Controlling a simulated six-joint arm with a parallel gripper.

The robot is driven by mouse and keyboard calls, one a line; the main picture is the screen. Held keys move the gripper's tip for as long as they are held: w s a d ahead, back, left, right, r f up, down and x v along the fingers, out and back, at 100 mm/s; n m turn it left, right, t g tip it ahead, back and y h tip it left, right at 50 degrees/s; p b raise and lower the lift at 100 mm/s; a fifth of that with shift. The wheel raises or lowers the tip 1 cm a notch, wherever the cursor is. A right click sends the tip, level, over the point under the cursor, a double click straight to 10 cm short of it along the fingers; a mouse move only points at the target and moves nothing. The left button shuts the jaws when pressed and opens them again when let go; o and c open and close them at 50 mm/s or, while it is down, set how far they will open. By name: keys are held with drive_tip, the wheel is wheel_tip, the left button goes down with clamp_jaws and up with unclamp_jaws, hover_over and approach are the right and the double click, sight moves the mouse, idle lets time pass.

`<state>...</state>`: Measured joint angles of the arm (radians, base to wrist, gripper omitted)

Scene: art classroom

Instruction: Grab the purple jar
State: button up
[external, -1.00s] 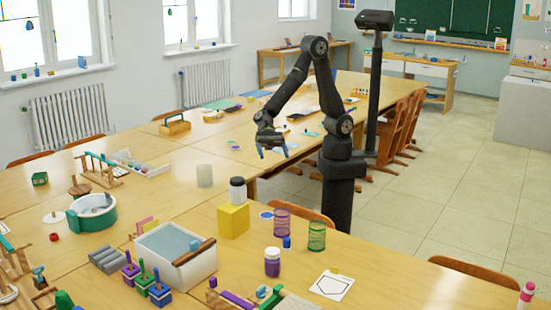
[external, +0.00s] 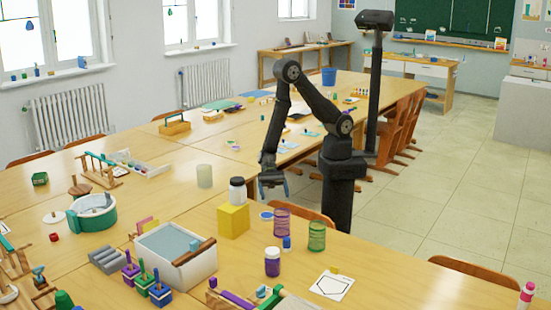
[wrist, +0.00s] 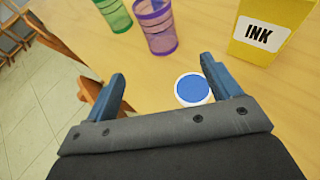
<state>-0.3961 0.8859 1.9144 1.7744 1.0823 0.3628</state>
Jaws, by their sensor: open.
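The purple jar (external: 272,262), with a white lid, stands upright on the near table in the external view, in front of the mesh cups. I cannot make it out in the wrist view. My gripper (external: 273,192) hangs with its fingers downward, behind the yellow box and well apart from the jar. In the wrist view my gripper (wrist: 165,80) has its two blue fingers spread, with nothing held between them.
A purple mesh cup (external: 282,222), a green mesh cup (external: 317,236) and a small blue bottle (external: 287,243) stand by the jar. A blue-topped round dish (wrist: 193,88) lies near my fingers.

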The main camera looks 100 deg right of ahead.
sight(283, 233)
drive_tip(key=x, duration=1.7)
drive_tip(key=shift+a+f, duration=0.1)
drive_tip(key=shift+f, duration=0.1)
drive_tip(key=c, duration=1.1)
